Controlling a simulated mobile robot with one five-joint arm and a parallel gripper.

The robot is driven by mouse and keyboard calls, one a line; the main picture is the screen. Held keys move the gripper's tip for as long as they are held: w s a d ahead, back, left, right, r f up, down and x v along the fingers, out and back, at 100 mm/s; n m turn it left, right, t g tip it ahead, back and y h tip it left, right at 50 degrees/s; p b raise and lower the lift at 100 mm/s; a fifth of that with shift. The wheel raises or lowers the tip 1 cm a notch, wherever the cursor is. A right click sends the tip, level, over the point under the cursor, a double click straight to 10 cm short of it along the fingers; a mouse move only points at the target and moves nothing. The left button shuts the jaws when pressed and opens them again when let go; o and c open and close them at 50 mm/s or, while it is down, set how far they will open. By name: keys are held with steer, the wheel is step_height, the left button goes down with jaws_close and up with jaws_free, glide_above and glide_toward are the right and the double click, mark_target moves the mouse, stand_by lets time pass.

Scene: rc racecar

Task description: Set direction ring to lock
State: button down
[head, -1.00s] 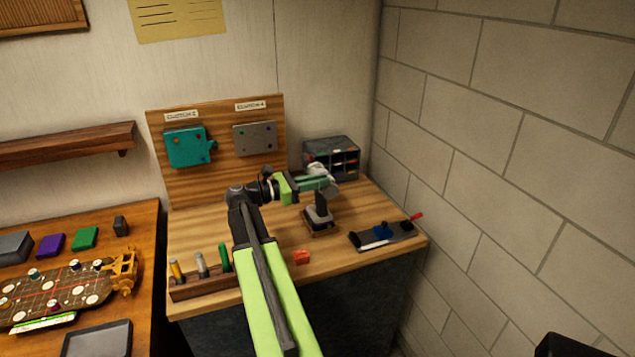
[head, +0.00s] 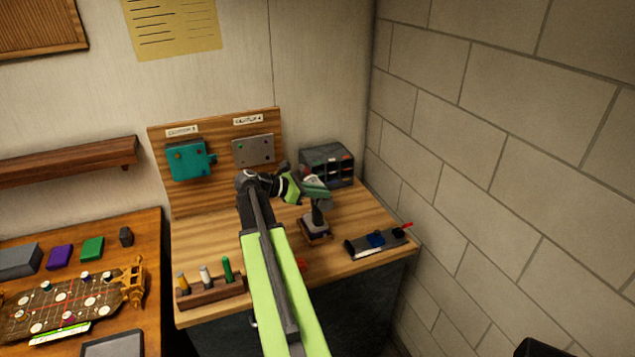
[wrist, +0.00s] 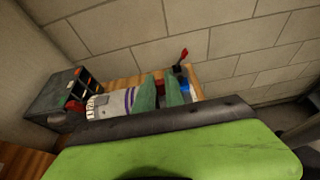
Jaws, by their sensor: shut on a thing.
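A cordless driver (head: 318,211) stands upright on a small base (head: 314,236) on the right workbench, with a dark handle. Its pale barrel with purple markings (wrist: 104,106) lies across the wrist view. My gripper (head: 320,189) is at the driver's head in the head view. Its two teal fingers also show in the wrist view (wrist: 160,93), close together and shut on the driver's head, beside the purple-marked part. The fingers and my wrist hide part of the head. I cannot read the direction ring's setting or make out its edges.
A dark drawer cabinet (head: 328,166) stands behind the driver, near the block wall. A dark tray with a blue part and red tip (head: 378,241) lies to the right. A rack with several coloured-handled tools (head: 212,291) is at the front left. A clutch board (head: 215,160) stands behind.

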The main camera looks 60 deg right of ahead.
steer(key=shift+s+d+r+t+y+p, duration=0.2)
steer(key=shift+d+t+y+p, duration=0.25)
steer(key=shift+p, duration=0.7)
steer(key=shift+a+f, duration=0.1)
steer(key=c, duration=1.4)
jaws_free()
steer(key=p+v, duration=0.8)
steer(key=v, duration=0.9)
steer(key=shift+w+r+p, duration=0.2)
steer(key=shift+r+p, duration=0.15)
